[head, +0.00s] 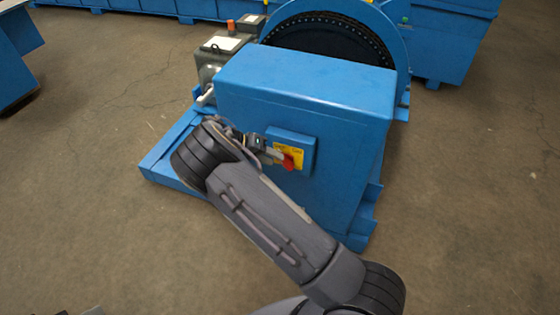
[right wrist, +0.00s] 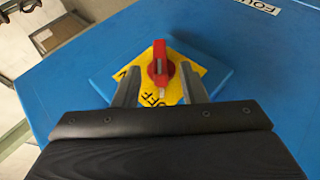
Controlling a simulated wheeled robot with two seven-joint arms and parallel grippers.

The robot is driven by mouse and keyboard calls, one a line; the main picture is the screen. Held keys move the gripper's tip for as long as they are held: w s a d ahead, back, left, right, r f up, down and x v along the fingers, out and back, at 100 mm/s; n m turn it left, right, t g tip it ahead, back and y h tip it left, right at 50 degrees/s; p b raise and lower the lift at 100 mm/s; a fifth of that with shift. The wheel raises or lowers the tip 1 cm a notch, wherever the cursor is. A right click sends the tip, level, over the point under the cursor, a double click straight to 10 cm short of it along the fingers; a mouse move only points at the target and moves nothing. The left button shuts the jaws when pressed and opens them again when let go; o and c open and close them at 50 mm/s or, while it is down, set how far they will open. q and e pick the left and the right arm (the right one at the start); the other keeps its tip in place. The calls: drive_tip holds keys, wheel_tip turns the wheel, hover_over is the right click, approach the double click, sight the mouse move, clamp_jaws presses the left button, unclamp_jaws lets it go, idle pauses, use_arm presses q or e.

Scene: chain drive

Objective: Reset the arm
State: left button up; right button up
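A red rotary switch (head: 288,162) sits on a yellow plate on the front of the blue machine housing (head: 305,85). My right gripper (head: 270,153) is at the switch. In the right wrist view its two fingers (right wrist: 160,78) are spread, one on each side of the switch handle, with gaps between. I cannot tell how deep the tips reach. My left gripper is not in view.
A large blue wheel housing (head: 400,35) stands behind the box, with a grey motor unit (head: 222,48) at its left. A blue base (head: 165,165) juts out at the lower left. Other blue equipment (head: 450,35) lines the back. The concrete floor on both sides is clear.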

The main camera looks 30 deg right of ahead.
drive_tip(key=shift+v, duration=1)
drive_tip(key=s+r+n+t+y, duration=0.2)
drive_tip(key=s+r+y, duration=0.9)
drive_tip(key=s, duration=0.4)
drive_tip(key=s+a+r+n+t+y, duration=0.1)
drive_tip(key=s+a+r+n+t, duration=0.2)
drive_tip(key=s, duration=0.5)
drive_tip(key=s+a+r+n+t+y, duration=0.1)
drive_tip(key=s+a+r+t, duration=0.25)
drive_tip(key=s, duration=0.45)
wheel_tip(320, 180, up, 14)
drive_tip(key=p, duration=1.4)
drive_tip(key=shift+s+d, duration=0.2)
drive_tip(key=shift+s, duration=0.05)
